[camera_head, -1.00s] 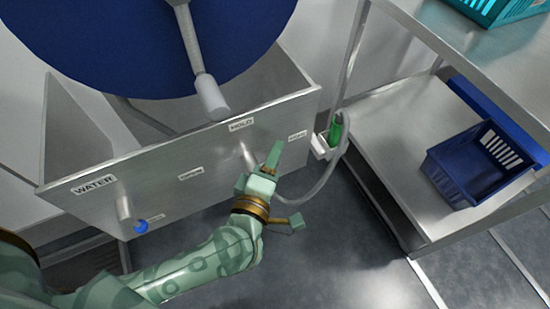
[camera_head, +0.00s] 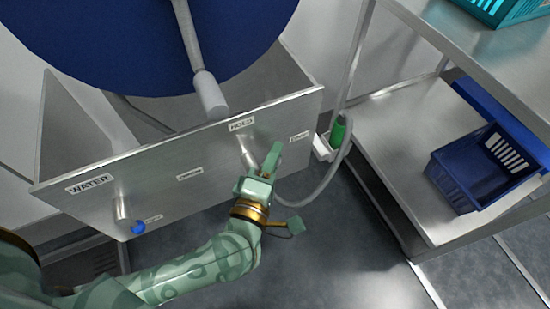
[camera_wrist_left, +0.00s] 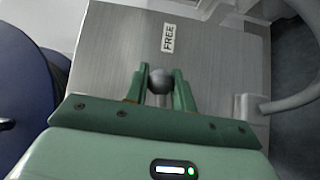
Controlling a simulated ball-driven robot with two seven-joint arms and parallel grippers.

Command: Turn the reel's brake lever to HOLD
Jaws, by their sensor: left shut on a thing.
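The reel's brake lever (camera_head: 249,157) sticks out of the steel front panel (camera_head: 220,170), just below the HOLD label (camera_head: 241,124). A small label (camera_head: 300,137) to its right is hard to read in the head view. My left gripper (camera_head: 269,165) is shut on the lever's grey round knob (camera_wrist_left: 160,81), which shows between the two green fingers in the left wrist view. The fingers hide the knob in the head view. The FREE label (camera_wrist_left: 168,38) is just beyond the knob in the wrist view. My right gripper is out of view.
The big blue reel (camera_head: 130,45) with a grey crank handle (camera_head: 209,94) is above the panel. A WATER label (camera_head: 90,183) and blue-tipped tap (camera_head: 138,227) are at left. A hose (camera_head: 325,187) and green nozzle (camera_head: 338,132) are right of my gripper, beside a steel rack (camera_head: 385,150).

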